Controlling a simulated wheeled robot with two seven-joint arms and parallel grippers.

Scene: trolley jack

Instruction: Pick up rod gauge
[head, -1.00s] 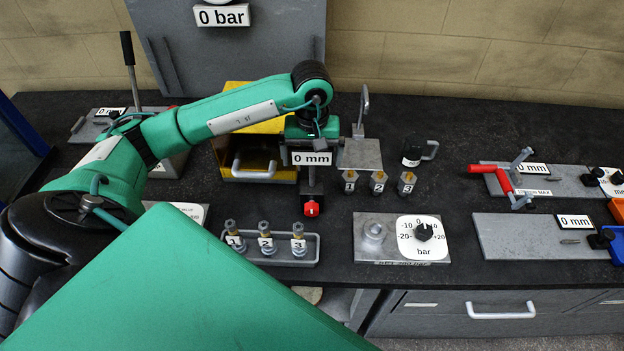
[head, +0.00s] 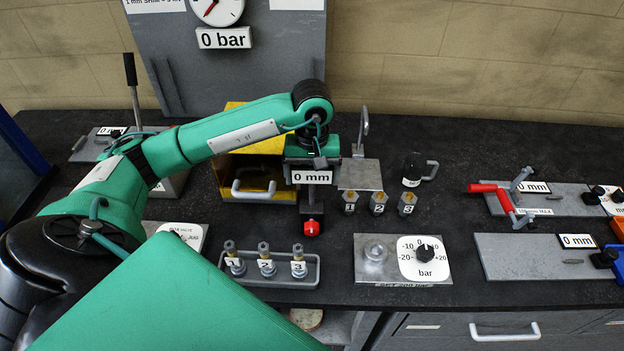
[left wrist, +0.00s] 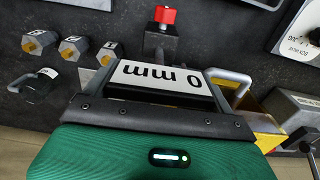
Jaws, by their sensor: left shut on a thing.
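The rod gauge appears to be the part with the white "0 mm" label (head: 312,177) at my left gripper (head: 312,160), on the bench in front of the yellow box. In the left wrist view the "0 mm" plate (left wrist: 160,84) sits upside down at the jaws of my left gripper (left wrist: 160,105). The gripper is shut on it. A dark block with a red knob (head: 311,228) shows just below the label, and in the left wrist view the red knob (left wrist: 165,15) is beyond the plate. I cannot tell whether the block joins the gauge. My right gripper is not in view.
A yellow box (head: 240,147) with a grey handle stands behind left. Numbered hex plugs (head: 378,203) stand to the right, and a tray (head: 308,276) of numbered fittings in front. A bar dial plate (head: 376,275) lies front right.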

